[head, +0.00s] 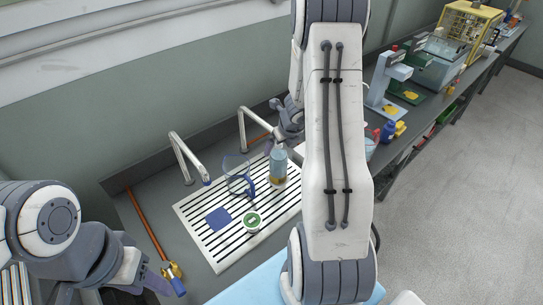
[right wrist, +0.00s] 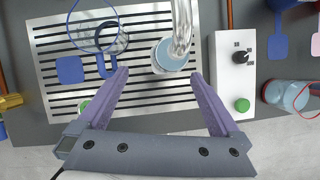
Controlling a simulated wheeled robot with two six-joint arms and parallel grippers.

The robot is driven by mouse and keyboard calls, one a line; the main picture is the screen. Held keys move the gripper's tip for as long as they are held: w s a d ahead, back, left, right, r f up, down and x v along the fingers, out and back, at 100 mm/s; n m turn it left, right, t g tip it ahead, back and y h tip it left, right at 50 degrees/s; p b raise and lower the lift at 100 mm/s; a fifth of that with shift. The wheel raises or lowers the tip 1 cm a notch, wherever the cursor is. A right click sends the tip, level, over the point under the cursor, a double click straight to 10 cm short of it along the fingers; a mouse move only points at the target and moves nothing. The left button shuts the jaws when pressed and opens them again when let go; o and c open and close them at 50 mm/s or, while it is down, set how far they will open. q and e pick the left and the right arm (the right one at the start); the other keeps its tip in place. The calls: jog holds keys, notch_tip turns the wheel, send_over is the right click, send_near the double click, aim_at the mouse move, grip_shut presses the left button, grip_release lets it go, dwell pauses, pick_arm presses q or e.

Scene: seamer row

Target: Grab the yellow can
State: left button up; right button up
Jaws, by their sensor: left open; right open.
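I cannot make out a clear yellow can. A small yellow item (head: 400,128) stands beside a blue bottle (head: 388,131) on the far counter in the head view; its shape is too small to tell. A white can with a green top (head: 252,222) stands on the slotted metal tray, and its green top (right wrist: 84,105) is partly hidden in the right wrist view. My right gripper (right wrist: 160,75) is open and empty above the tray's front part. My left gripper (head: 152,280) is open at the lower left, near a brass valve (head: 173,270).
On the tray (head: 215,257) are a clear bottle (head: 279,168), a glass jug (head: 237,166) and a blue square (head: 218,219). Metal taps (head: 187,155) rise behind. A control box (right wrist: 238,75) stands right of the tray. My right arm hides much of the counter.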

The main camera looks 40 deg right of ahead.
aim_at(280, 155)
jog(key=shift+m, duration=0.6)
jog(key=f, duration=0.1)
jog(key=w+d+f+b, duration=0.1)
jog(key=f, duration=0.1)
jog(key=w+d+f+b, duration=0.1)
jog(key=f, duration=0.1)
jog(key=shift+w+f, duration=0.1)
jog(key=shift+f, duration=0.1)
jog(key=shift+d+b+x, duration=0.2)
jog(key=shift+b+x, duration=0.8)
jog(key=shift+x, duration=1.8)
pick_arm(q)
jog(key=f, duration=0.2)
jog(key=w+f, duration=0.1)
jog(key=f, duration=0.1)
jog(key=shift+d, duration=0.1)
pick_arm(e)
grip_shut()
